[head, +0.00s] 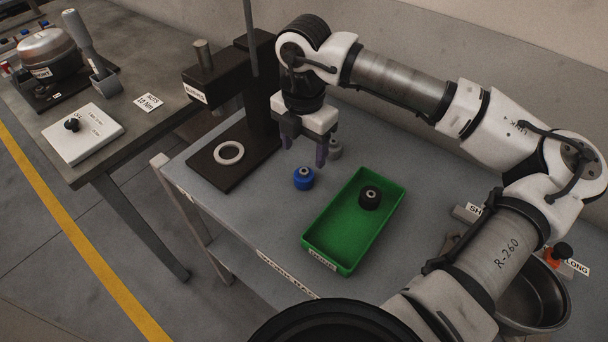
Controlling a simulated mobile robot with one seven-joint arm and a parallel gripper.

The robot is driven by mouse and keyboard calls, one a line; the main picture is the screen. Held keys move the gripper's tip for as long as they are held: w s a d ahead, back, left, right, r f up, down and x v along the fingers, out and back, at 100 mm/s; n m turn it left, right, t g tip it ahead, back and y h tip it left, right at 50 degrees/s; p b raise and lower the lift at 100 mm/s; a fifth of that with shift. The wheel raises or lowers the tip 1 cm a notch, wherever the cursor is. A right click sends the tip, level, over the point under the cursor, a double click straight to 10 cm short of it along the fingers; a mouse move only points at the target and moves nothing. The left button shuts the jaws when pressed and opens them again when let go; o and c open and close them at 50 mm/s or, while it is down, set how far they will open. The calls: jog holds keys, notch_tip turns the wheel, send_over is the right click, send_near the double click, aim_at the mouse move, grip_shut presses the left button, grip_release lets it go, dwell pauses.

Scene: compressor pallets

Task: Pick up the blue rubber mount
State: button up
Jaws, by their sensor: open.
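The blue rubber mount (304,178) stands upright on the grey tabletop (240,205), left of the green tray (314,249). It has a light metal centre on top. My gripper (305,158) hangs above and just behind the mount, fingers pointing down. The fingers are open with nothing between them, and they look apart from the mount, though the exact gap is hard to judge. A black mount (370,198) stands inside the green tray. A grey mount (334,149) stands behind my gripper, partly hidden by a finger.
A dark press stand (255,135) with a white ring (229,152) on its base is at the left. A metal bowl (535,300) and an orange-and-black part (558,254) are at the right. Another bench (150,80) stands at the far left.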

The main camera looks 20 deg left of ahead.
aim_at(306, 172)
notch_tip(306, 172, down, 3)
jog(key=shift+r, duration=0.15)
jog(key=shift+w+d+f+p, duration=0.1)
jog(key=shift+w+f+p, duration=0.15)
jog(key=shift+f+p, duration=0.75)
jog(key=shift+w+f+p, duration=0.2)
jog(key=shift+f+p, duration=0.1)
jog(key=shift+f, duration=1.3)
jog(key=c, duration=1.1)
jog(key=shift+o, duration=0.2)
